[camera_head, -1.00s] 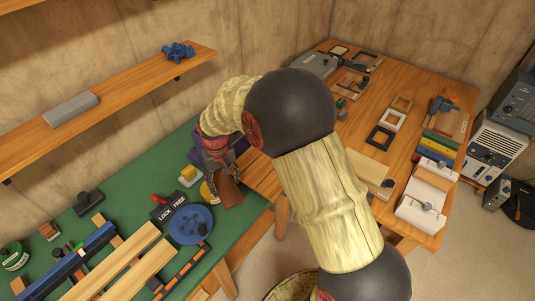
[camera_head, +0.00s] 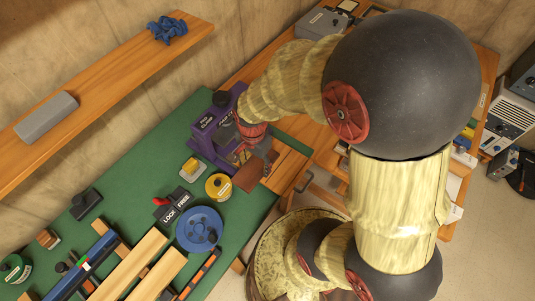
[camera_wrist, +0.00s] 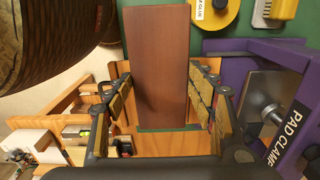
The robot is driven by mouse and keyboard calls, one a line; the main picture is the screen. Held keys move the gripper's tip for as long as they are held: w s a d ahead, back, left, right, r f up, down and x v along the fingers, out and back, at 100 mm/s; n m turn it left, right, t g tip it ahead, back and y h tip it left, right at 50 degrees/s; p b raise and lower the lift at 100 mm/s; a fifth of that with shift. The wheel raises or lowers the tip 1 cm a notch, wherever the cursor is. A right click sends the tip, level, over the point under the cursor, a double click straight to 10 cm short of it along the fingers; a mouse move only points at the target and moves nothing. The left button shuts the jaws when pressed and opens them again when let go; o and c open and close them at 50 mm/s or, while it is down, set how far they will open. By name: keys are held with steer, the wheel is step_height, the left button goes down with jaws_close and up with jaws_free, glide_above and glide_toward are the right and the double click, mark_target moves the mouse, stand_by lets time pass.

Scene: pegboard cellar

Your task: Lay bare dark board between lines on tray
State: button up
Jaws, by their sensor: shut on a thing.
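My gripper (camera_head: 257,152) is shut on a dark reddish-brown board (camera_head: 248,175), just in front of the purple pad clamp. In the wrist view the plain board (camera_wrist: 158,65) lies lengthwise between the two fingers of my gripper (camera_wrist: 164,98). No pad or coating shows on the face in view. The board's lower end is over a wooden surface (camera_wrist: 155,143), and green shows just below it. I cannot make out a tray with lines; my arm hides much of the right-hand table.
The purple pad clamp (camera_head: 203,132) stands close to the gripper; it is at the right in the wrist view (camera_wrist: 245,95). A yellow glue pot (camera_head: 219,187), a lock/free switch (camera_head: 172,211) and a blue disc (camera_head: 200,229) stand on the green bench (camera_head: 135,165).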

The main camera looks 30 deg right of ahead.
steer(key=w+d+f, duration=0.2)
steer(key=d, duration=0.1)
steer(key=w+d+f+b, duration=0.1)
steer(key=d, duration=0.1)
steer(key=shift+w+d, duration=0.15)
steer(key=d+f, duration=0.1)
steer(key=w+d+f+b, duration=0.1)
steer(key=f, duration=0.1)
steer(key=w+d+f, duration=0.1)
steer(key=f, duration=0.1)
steer(key=shift+w+d+f, duration=0.1)
steer(key=shift+w+d, duration=0.1)
steer(key=shift+d, duration=0.15)
steer(key=shift+w+d+f+b, duration=0.1)
steer(key=shift+f+b, duration=0.15)
steer(key=shift+f, duration=0.65)
steer(key=shift+w+d+f+b, duration=0.1)
steer(key=shift+f+b, duration=0.15)
steer(key=shift+f, duration=0.65)
steer(key=shift+f, duration=0.15)
steer(key=o, duration=1.2)
steer(key=shift+o, duration=0.2)
